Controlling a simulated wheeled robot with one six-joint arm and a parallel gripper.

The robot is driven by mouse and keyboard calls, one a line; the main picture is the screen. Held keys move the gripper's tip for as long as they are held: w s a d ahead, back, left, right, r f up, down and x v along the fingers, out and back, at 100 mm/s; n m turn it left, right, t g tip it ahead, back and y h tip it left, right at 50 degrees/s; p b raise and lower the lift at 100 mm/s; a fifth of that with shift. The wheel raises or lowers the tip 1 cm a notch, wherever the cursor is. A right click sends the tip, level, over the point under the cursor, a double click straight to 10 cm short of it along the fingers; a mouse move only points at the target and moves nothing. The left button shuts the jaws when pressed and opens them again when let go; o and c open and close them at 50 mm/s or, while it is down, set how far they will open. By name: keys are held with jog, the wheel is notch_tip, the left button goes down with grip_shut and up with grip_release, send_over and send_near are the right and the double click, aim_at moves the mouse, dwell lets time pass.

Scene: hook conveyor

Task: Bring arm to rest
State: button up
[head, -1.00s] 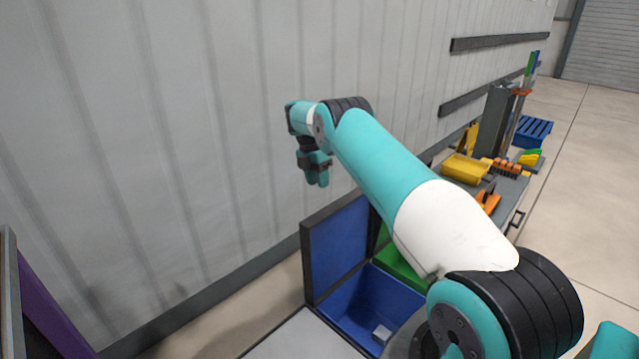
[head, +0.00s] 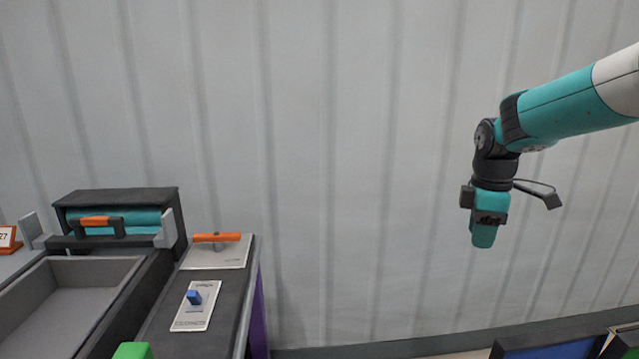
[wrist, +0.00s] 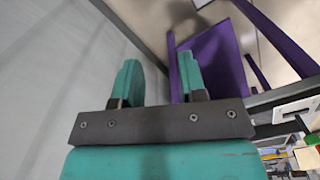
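My teal arm reaches in from the right edge of the head view, in front of the grey wall. My gripper (head: 484,236) hangs below the black wrist joint and points down, in free air. In the wrist view my gripper (wrist: 159,82) has its two teal fingers apart, with nothing between them. The head view shows the fingers nearly end-on, so their gap is hidden there.
A blue bin edge (head: 550,349) shows at bottom right. The wall is close behind.

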jog(key=s+a+r+m+y+p, duration=0.1)
jog(key=s+a+r+m+p, duration=0.1)
jog(key=s+a+r, duration=0.35)
jog(key=s+a+r+m+y+p, duration=0.1)
jog(key=s+a+r, duration=0.2)
jog(key=s+a, duration=0.5)
jog(key=s+a+m+y+p, duration=0.1)
jog(key=s+m, duration=0.1)
jog(key=s, duration=0.7)
jog(key=s+a+m+y+p, duration=0.1)
jog(key=s, duration=0.7)
jog(key=shift+s+a+r+m, duration=0.25)
jog(key=shift+s+a+m, duration=0.1)
jog(key=shift+a+m, duration=0.05)
